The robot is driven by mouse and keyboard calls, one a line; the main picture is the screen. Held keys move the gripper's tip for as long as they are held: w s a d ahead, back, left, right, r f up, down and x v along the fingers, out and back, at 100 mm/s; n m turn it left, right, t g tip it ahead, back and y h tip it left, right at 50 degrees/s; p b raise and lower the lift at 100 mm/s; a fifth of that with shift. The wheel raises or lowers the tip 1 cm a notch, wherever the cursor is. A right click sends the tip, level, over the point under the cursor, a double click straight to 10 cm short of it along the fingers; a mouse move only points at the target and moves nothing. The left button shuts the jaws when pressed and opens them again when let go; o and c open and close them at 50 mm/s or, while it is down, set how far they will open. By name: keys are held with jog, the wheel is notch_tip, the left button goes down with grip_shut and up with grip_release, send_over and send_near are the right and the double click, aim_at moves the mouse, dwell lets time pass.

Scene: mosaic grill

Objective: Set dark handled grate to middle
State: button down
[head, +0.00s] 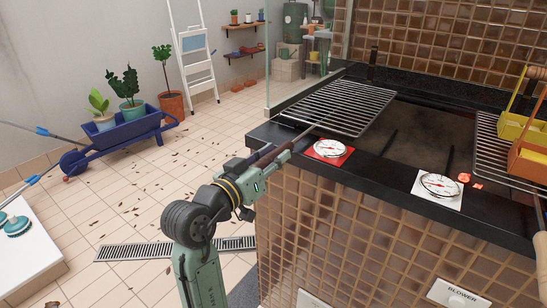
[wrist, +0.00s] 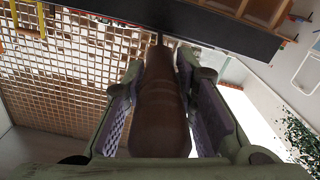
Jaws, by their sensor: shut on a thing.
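The dark handled grate (head: 345,105) is a rack of thin metal bars at the left end of the black grill counter. Its rod runs forward over the counter edge to a dark brown handle. My gripper (head: 282,152) is shut on that handle in front of the counter's left corner. In the wrist view the brown handle (wrist: 160,105) lies lengthwise between the two padded fingers, and its rod points toward the black counter edge. The dark middle bay (head: 432,125) of the grill is bare. I cannot tell whether the grate rests on the grill or is slightly raised.
A second grate (head: 488,150) on the right carries a yellow caddy (head: 515,130) and an orange caddy (head: 530,155). Two gauges, on a red plate (head: 328,150) and a white plate (head: 438,188), lie along the front edge. Small red pieces (head: 464,178) are beside the white one.

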dwell(0.4)
notch_tip(320, 180, up, 6)
jog(key=p, duration=0.4)
jog(key=shift+r, duration=0.2)
jog(key=shift+f, duration=0.15)
jog(key=c, duration=1.3)
grip_release()
jog(key=shift+s, duration=0.1)
jog(key=v, duration=1.2)
